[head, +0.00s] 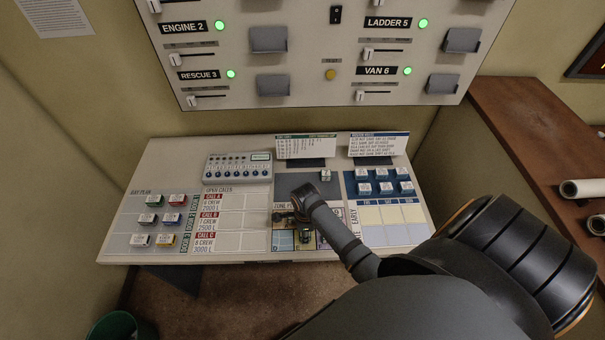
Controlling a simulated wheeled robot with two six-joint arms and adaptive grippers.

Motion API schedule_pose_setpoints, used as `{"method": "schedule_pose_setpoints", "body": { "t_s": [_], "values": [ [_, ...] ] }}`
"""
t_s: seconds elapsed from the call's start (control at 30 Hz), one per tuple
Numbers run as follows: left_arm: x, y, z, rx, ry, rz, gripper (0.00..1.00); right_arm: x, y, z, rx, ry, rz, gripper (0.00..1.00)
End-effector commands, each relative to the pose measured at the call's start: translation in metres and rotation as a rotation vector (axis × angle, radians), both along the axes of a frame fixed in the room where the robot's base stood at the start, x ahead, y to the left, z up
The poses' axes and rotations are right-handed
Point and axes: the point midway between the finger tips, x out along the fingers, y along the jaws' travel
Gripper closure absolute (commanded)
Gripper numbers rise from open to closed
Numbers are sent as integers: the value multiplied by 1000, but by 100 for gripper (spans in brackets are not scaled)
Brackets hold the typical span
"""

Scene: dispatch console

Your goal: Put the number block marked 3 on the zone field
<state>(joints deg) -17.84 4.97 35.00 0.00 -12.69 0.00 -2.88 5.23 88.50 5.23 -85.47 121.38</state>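A small pale block (326,175) sits on the dark grey strip of the console desk, below the white list card; its mark is too small to read, so I cannot tell whether it is the 3. The zone plan (284,243), a coloured map panel, lies below that strip. My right arm comes in from the lower right and covers part of the plan. My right gripper (293,222) points down over the plan's upper part. Its fingertips are dark and small, and whether they hold anything is hidden. My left gripper is not in view.
Coloured blocks (152,218) stand at the left beside the open calls table (229,222). A grey keyed device (238,168) lies at the back. An upright panel rises behind.

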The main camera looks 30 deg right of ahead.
Motion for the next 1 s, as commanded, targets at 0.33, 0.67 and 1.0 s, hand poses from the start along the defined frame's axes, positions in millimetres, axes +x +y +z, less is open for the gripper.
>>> {"method": "schedule_pose_setpoints", "body": {
  "t_s": [0.33,0.67,1.0],
  "values": [
    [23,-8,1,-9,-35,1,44,-1,0,-2,0,4,0,44],
    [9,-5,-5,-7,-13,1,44,0,0,11,-1,-1,1,44],
    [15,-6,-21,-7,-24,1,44,1,-1,89,0,-2,2,44]
  ]
}}
